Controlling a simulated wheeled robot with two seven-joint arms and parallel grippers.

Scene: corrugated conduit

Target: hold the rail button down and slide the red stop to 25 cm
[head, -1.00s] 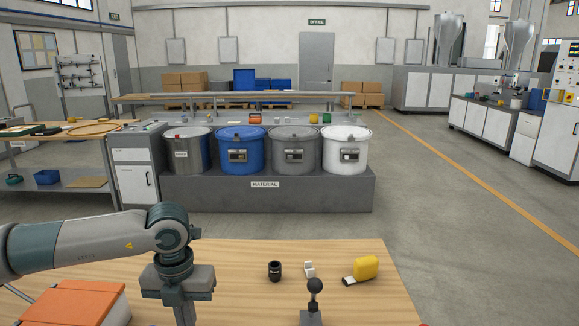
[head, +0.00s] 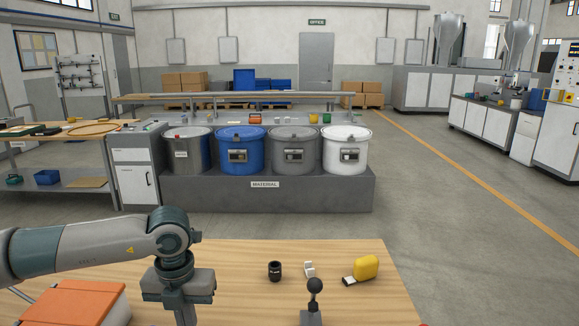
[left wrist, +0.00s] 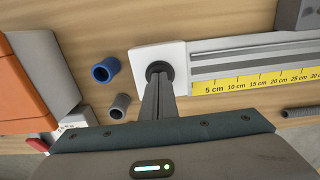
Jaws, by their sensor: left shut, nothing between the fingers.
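The rail (left wrist: 250,55) runs to the right in the left wrist view, with a yellow scale (left wrist: 250,82) marked from 5 cm upward. At its left end is a white square plate (left wrist: 142,56) with a round black button (left wrist: 160,67). My left gripper (left wrist: 158,82) is shut and empty, its fingertips over the button and partly hiding it. I cannot tell whether they press it. In the head view my left gripper (head: 184,312) points down, its tips cut off by the frame. The red stop is not clearly visible; a red bit (head: 423,324) shows at the bottom edge. My right gripper is out of view.
An orange box (head: 77,303) stands at the table's left. A blue ring (left wrist: 104,71) and a grey tube piece (left wrist: 119,105) lie beside the plate. A black cylinder (head: 275,271), a yellow tape measure (head: 366,267) and a ball-topped post (head: 314,290) are farther right.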

